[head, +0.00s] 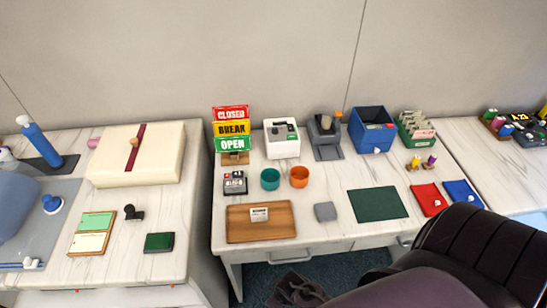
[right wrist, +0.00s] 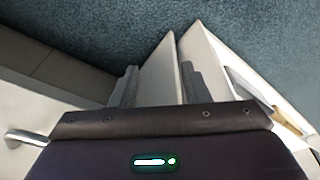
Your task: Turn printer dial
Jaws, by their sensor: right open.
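A white box-shaped device (head: 282,140) with dark parts on its top stands at the back of the middle table and looks like the printer. A small dark device (head: 235,183) with a light label strip stands in front of the signs. I cannot clearly make out a dial on either. My right gripper (head: 297,289) is low, below the table's front edge and away from both devices. In the right wrist view its fingers (right wrist: 158,85) are apart and empty, over the carpet. My left gripper is not in view.
Teal (head: 270,179) and orange (head: 299,177) cups stand before the white device, with a wooden tray (head: 235,231) nearer the front. A grey stand (head: 326,138) and blue box (head: 372,129) are to its right. My right arm covers the front right.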

